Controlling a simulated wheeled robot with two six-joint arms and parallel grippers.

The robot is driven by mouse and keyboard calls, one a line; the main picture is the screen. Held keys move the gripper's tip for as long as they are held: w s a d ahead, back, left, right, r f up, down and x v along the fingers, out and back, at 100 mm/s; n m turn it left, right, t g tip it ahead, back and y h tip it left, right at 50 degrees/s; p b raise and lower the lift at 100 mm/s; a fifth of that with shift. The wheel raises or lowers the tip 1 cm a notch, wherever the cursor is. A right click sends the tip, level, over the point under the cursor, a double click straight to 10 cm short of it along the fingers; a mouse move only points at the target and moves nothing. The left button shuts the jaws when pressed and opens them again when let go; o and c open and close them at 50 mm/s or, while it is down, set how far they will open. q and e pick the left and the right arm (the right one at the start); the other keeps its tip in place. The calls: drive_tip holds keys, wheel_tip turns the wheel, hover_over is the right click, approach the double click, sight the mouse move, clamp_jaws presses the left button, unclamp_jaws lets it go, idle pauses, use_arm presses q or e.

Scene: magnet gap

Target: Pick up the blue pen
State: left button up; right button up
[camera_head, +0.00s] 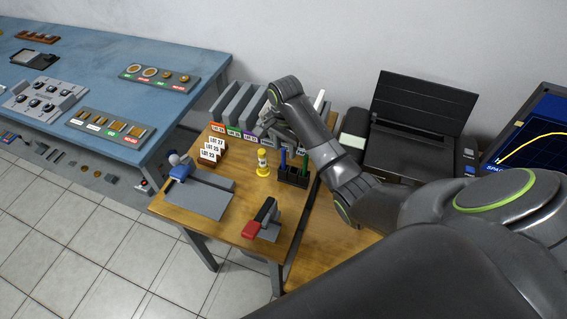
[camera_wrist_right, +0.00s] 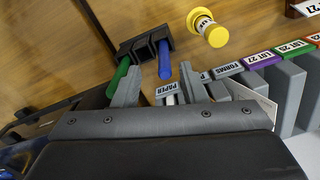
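The blue pen (camera_head: 283,158) stands in a black pen holder (camera_head: 292,178) on the wooden table. A green pen (camera_head: 305,163) stands in the same holder, to its right. In the right wrist view the blue pen (camera_wrist_right: 164,62) shows between and beyond the two grey fingers of my right gripper (camera_wrist_right: 159,70). The gripper is open and empty. The green pen (camera_wrist_right: 118,76) lies outside the finger on the left. In the head view my right gripper (camera_head: 267,128) is over the binders behind the holder, partly hidden by its own wrist. My left gripper is not in view.
Several grey binders (camera_head: 232,105) stand behind, close to my gripper. A printer (camera_head: 420,120) is at the right.

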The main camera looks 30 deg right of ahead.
sight(284, 160)
drive_tip(key=shift+w+f+p, duration=0.15)
drive_tip(key=shift+f+p, duration=0.1)
drive_tip(key=shift+f, duration=1.45)
drive_tip(key=shift+w+f+p, duration=0.1)
drive_tip(key=shift+f+p, duration=0.1)
drive_tip(key=shift+f, duration=1.5)
clamp_jaws()
